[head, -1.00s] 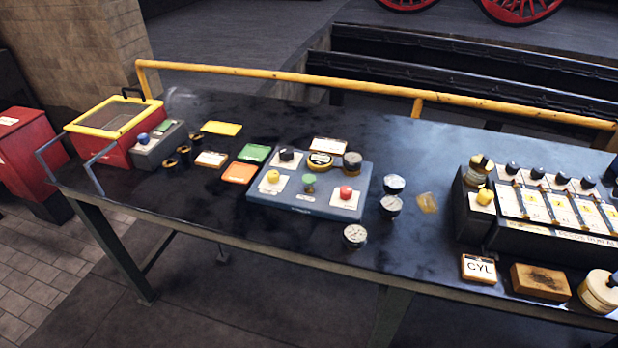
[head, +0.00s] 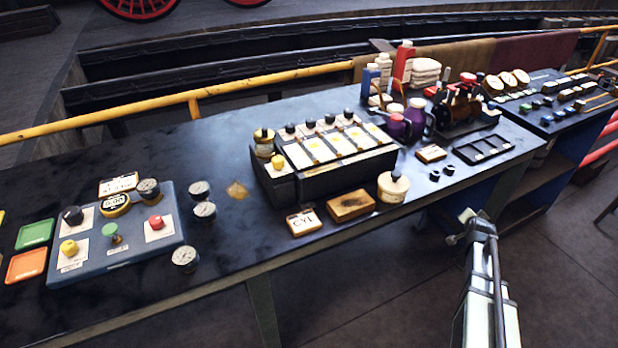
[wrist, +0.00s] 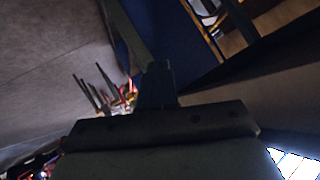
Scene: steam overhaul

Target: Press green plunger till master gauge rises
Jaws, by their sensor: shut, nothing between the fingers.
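The green plunger (head: 110,230) stands on the blue-grey panel box (head: 120,255) at the left of the bench in the head view. Behind it on the box is a round yellow-rimmed gauge with a digital readout (head: 115,202), seemingly 0.00; I cannot confirm it is the master gauge. A yellow knob (head: 69,247) and a red knob (head: 156,221) flank the plunger. My gripper (wrist: 157,78) shows in the wrist view, shut and empty, away from the panel. In the head view my arm is at lower right, far from the plunger.
Small round gauges (head: 185,257) stand right of the panel. A black unit with several labelled strips (head: 325,180) fills the bench middle, with a CYL block (head: 303,222) in front. Bottles (head: 403,65) stand behind. A yellow rail (head: 270,77) runs along the back.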

